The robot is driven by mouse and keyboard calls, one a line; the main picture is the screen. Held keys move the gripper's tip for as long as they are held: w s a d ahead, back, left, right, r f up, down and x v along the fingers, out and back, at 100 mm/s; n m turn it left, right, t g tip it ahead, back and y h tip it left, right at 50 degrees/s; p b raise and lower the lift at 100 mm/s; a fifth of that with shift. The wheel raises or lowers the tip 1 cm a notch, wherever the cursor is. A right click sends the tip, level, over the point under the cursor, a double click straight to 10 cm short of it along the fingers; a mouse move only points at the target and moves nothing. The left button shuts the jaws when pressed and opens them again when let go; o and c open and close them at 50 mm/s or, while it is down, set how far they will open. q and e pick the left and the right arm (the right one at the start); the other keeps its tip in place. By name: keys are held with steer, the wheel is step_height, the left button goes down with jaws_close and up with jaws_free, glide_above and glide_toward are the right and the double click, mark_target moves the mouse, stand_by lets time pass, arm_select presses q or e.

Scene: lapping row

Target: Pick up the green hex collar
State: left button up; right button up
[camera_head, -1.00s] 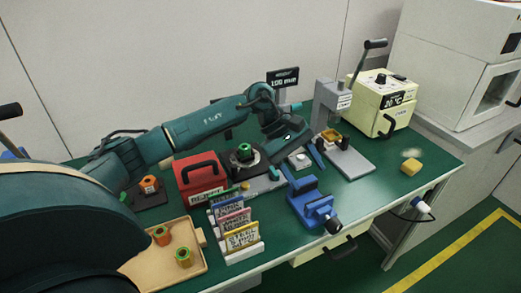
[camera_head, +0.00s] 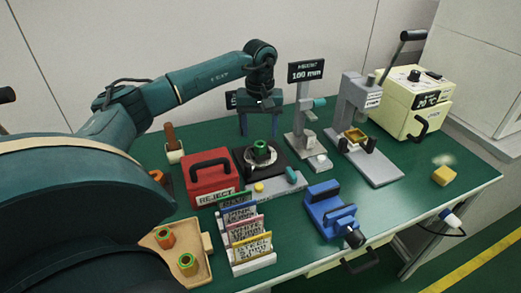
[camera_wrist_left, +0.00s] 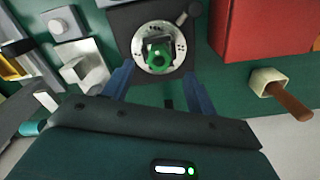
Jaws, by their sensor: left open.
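A green collar (camera_head: 261,149) stands upright on a round, light-coloured dial plate on a dark base, in the middle of the bench. In the left wrist view the collar (camera_wrist_left: 158,56) shows from above, with a dark post or block beside it. My left gripper (camera_head: 258,130) is open and points down, its blue fingers apart, behind the collar in the head view. In the left wrist view its fingertips (camera_wrist_left: 157,72) lie either side of the near edge of the dial plate, not touching the collar. My right gripper is not in view.
A red reject box (camera_head: 208,178) stands left of the dial base. A height gauge (camera_head: 305,110), press (camera_head: 358,120) and blue vise (camera_head: 328,210) stand to the right.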

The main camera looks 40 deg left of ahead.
mark_target(260, 142)
arm_select(q)
step_height(260, 142, down, 5)
steer(key=shift+f, duration=0.1)
stand_by(0.3)
steer(key=shift+w, duration=0.1)
steer(key=c, duration=1.1)
